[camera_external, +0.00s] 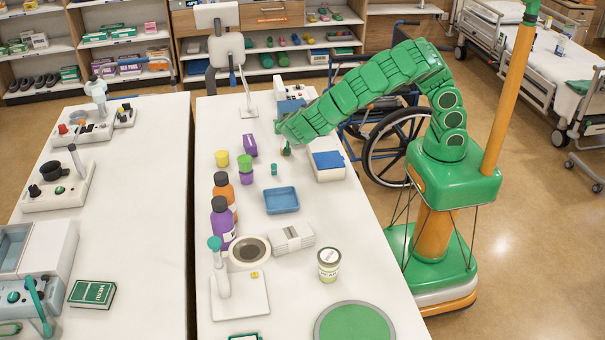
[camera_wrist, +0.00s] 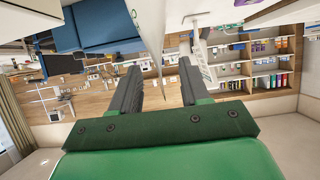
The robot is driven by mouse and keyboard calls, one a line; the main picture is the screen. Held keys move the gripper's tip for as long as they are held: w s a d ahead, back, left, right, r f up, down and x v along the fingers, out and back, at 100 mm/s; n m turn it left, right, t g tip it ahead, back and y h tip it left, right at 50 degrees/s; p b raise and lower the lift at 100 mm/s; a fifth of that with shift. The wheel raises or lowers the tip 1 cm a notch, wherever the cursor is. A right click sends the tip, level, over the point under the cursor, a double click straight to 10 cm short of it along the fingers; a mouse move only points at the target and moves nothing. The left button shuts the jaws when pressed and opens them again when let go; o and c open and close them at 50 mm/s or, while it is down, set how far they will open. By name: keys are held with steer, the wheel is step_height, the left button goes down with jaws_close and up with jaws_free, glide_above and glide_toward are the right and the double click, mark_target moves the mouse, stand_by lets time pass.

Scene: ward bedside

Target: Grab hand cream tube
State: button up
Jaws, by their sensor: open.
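I cannot pick out a hand cream tube for certain in either view. A small teal upright item (camera_external: 274,169) stands on the long white table (camera_external: 345,220), too small to name surely. My gripper (camera_external: 284,142) is over the table's far part, beyond that item, at the end of my green arm. Its fingers are hard to make out there.
Near the gripper stand a purple box (camera_external: 250,145), a white box with a blue top (camera_external: 328,165) and a green-and-purple jar (camera_external: 245,164). A blue tray (camera_external: 281,201), an orange bottle (camera_external: 223,190) and a purple bottle (camera_external: 223,222) are nearer. A wheelchair (camera_external: 397,145) stands beyond the table's right edge.

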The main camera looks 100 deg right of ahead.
steer(key=shift+d+f, duration=0.3)
steer(key=shift+d, duration=0.35)
jaws_close()
